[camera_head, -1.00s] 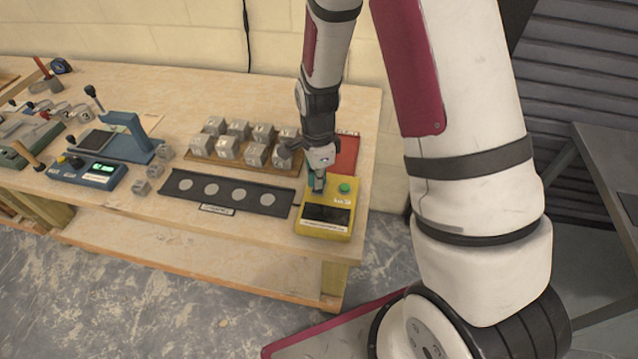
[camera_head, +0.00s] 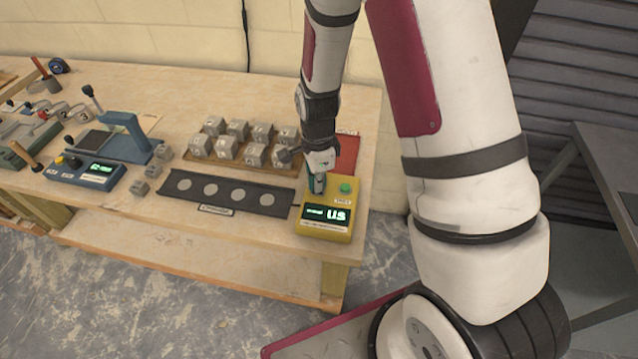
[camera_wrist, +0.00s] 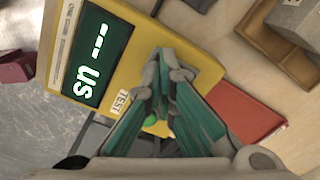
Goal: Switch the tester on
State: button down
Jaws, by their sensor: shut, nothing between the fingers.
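The tester is a yellow box (camera_head: 342,232) at the right front corner of the bench. Its dark display (camera_head: 326,214) is lit with green dashes and "US". A green button (camera_head: 346,187) sits on its top, beside a "TEST" label. My gripper (camera_head: 317,186) is shut and empty, pointing down at the tester's top left part. In the wrist view the display (camera_wrist: 90,52) is lit, and my gripper's fingertips (camera_wrist: 165,60) are together over the yellow top. They partly hide the green button (camera_wrist: 151,120). Whatever lies right under the fingertips is hidden, and I cannot tell whether they touch it.
A wooden tray (camera_head: 228,161) of grey cubes stands behind a dark strip with round discs (camera_head: 226,192). A red mat (camera_head: 346,155) lies behind the tester. A blue device with a lit display (camera_head: 88,172) and a blue press (camera_head: 125,135) stand at left.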

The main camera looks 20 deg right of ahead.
jog(key=shift+r+p, duration=1.45)
jog(key=shift+r, duration=2)
jog(key=shift+r, duration=0.1)
jog(key=s+r+n+t, duration=0.1)
jog(key=s+r+n, duration=0.35)
jog(key=r, duration=0.55)
jog(key=s+r+n+t, duration=0.25)
jog(key=r+n, duration=0.25)
jog(key=r, duration=0.6)
jog(key=s+r+n+t, duration=0.2)
jog(key=s+r+n, duration=0.7)
jog(key=s, duration=0.5)
jog(key=shift+s, duration=0.35)
